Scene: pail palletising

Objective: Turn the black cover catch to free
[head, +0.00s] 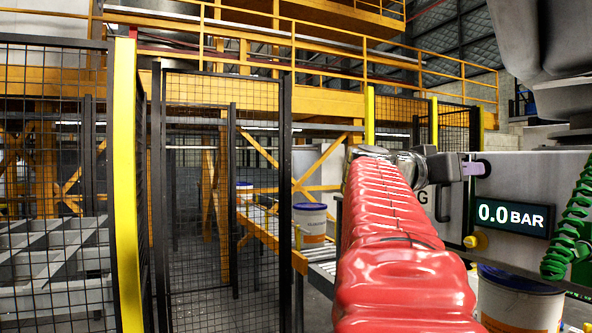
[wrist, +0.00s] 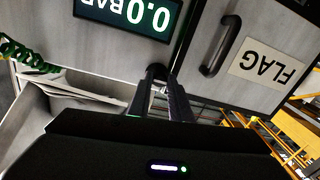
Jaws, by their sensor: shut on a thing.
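My gripper (head: 460,168) reaches the front of the grey cabinet at the right in the head view. In the wrist view my gripper (wrist: 160,88) has its dark fingers close together at the seam between two panels, shut on the black cover catch. The catch is almost wholly hidden by the fingers, so its angle cannot be told. The cover panel (wrist: 262,32) bears a FLAG label (wrist: 267,64) and a black bar handle (wrist: 220,45), and looks closed.
A display (head: 513,214) reading 0.0 BAR is right of my gripper. A green coiled hose (head: 566,225) hangs at the far right. A yellow knob (head: 476,241) sits below. A pail (head: 520,301) stands low at right; mesh fencing (head: 222,200) fills the left.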

